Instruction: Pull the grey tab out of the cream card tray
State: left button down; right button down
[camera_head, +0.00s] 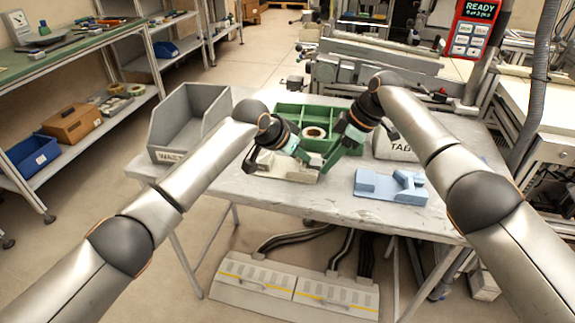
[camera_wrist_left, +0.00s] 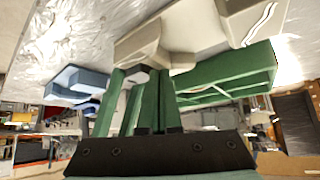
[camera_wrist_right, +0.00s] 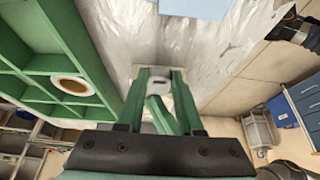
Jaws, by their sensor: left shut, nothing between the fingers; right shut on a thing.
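The cream card tray (camera_head: 290,172) sits on the table in front of the green divided bin, partly hidden by my grippers. It also shows at the top of the left wrist view (camera_wrist_left: 190,35). My right gripper (camera_head: 323,172) is at the tray's right side. In the right wrist view its fingers are shut on a small grey piece with a dark slot, which looks like the grey tab (camera_wrist_right: 159,86). Whether the tab is still seated in the tray I cannot tell. My left gripper (camera_head: 250,168) is shut and empty by the tray's left side.
The green divided bin (camera_head: 290,112) holds a tape reel (camera_head: 313,132) behind the tray. A grey bin (camera_head: 188,120) stands at the left and a white box marked TAB (camera_head: 397,149) at the right. A blue fixture (camera_head: 390,187) lies front right.

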pick_arm(q)
jog(key=shift+s+a+f, duration=0.15)
jog(key=shift+s+f, duration=0.05)
jog(key=shift+f, duration=0.4)
pick_arm(e)
jog(key=shift+a+r, duration=0.15)
jog(key=shift+r, duration=0.55)
jog(key=shift+a+r, duration=0.1)
jog(key=shift+r, duration=0.65)
jog(key=shift+d+r, duration=0.1)
jog(key=shift+r, duration=0.45)
pick_arm(q)
jog(key=shift+r, duration=0.1)
notch_tip(320, 180, up, 2)
jog(key=shift+w, duration=0.15)
pick_arm(e)
jog(key=shift+f, duration=0.1)
pick_arm(q)
jog(key=shift+r, duration=2.75)
jog(key=v, duration=1.2)
